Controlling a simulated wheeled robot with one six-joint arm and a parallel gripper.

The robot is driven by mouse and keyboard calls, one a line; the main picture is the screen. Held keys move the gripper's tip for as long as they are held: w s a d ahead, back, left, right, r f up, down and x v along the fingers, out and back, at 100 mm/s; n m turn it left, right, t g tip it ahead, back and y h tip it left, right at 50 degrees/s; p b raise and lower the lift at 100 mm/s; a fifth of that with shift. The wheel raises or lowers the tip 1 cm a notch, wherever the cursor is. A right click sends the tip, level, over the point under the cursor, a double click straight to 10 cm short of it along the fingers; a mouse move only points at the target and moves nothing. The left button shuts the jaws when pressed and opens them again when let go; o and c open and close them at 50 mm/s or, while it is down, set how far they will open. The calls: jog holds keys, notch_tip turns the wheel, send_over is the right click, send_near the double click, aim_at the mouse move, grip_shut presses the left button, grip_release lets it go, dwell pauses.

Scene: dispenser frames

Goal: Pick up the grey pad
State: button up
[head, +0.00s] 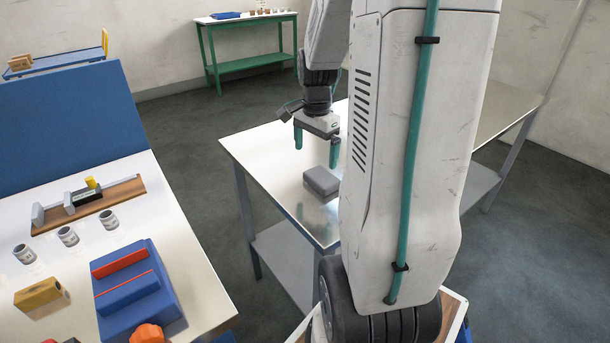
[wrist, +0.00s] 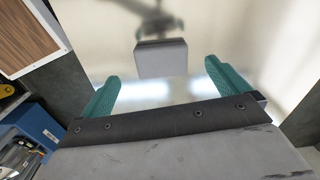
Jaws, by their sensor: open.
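The grey pad (head: 322,182) is a small flat block with rounded edges lying on the shiny metal table (head: 262,150). In the wrist view the grey pad (wrist: 162,58) lies beyond the fingertips, roughly centred between them. My gripper (head: 317,152) has two green fingers spread apart and empty. It hangs above the table, a little above and behind the pad in the head view. In the wrist view my gripper (wrist: 155,78) shows both fingers clear of the pad. My arm hides part of the table to the right of the pad.
A white bench (head: 190,262) at the left holds a blue fixture (head: 135,290), several small cylinders, a tan block (head: 41,296) and a wooden rail piece (head: 90,203). A green-legged table (head: 247,60) stands at the back. The metal table around the pad is bare.

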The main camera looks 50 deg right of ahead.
aim_at(322, 176)
jog(key=d, duration=0.1)
jog(key=f+m, duration=0.1)
jog(key=d+f, duration=0.1)
jog(key=shift+s+d, duration=0.25)
jog(key=shift+d, duration=0.1)
jog(key=shift+m, duration=0.3)
notch_tip(322, 176, down, 8)
jog(key=shift+r, duration=0.15)
jog(key=c, duration=0.7)
